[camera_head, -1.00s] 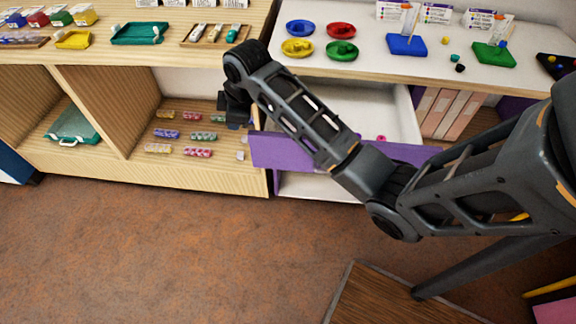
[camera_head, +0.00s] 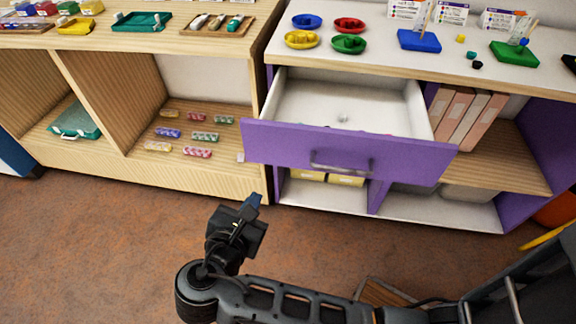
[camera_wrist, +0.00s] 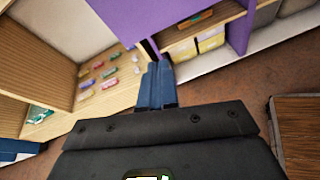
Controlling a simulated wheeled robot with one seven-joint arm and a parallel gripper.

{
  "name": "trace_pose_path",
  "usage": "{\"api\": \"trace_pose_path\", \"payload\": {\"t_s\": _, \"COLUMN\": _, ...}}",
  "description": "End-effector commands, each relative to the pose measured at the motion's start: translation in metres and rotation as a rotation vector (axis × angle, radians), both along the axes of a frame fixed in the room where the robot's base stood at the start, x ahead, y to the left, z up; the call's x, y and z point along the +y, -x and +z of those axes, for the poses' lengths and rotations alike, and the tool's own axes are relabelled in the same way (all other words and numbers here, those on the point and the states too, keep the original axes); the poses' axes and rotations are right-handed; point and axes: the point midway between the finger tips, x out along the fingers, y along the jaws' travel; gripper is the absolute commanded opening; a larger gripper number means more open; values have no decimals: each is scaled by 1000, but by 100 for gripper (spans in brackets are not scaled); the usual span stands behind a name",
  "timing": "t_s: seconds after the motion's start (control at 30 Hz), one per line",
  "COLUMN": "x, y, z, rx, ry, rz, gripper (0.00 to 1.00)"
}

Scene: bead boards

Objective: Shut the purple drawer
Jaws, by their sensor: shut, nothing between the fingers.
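The purple drawer (camera_head: 290,146) stands pulled out from the white-topped unit in the head view. Its white inside shows, with small things partly hidden behind the front. A grey bar handle (camera_head: 341,162) is on its front. The drawer's purple front also shows at the top of the wrist view (camera_wrist: 165,18). My gripper (camera_head: 252,201) is in front of the unit, below and left of the drawer front, apart from it. Its blue fingers (camera_wrist: 157,85) are together in the wrist view, with nothing between them.
Coloured dishes (camera_head: 349,44) and a blue board (camera_head: 419,40) stand on the white top (camera_head: 385,66). A wooden shelf unit (camera_head: 110,100) with small coloured bead packs stands at the left. A wooden stool or table top (camera_wrist: 300,125) is at the lower right.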

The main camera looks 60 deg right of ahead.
Motion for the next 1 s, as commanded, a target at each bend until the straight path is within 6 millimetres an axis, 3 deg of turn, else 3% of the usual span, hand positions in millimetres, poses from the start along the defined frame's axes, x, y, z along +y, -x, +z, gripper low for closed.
{"api": "trace_pose_path", "payload": {"t_s": 0.2, "x": 13, "y": 32, "z": 13, "rx": 76, "ry": 305, "rz": 98, "gripper": 0}}
{"api": "trace_pose_path", "payload": {"t_s": 0.47, "x": 14, "y": 40, "z": 24, "rx": 93, "ry": 421, "rz": 121, "gripper": 0}}
{"api": "trace_pose_path", "payload": {"t_s": 0.67, "x": -11, "y": 30, "z": 24, "rx": 94, "ry": 420, "rz": 117, "gripper": 0}}
{"api": "trace_pose_path", "payload": {"t_s": 1.0, "x": -73, "y": 4, "z": 24, "rx": 92, "ry": 418, "rz": 118, "gripper": 0}}
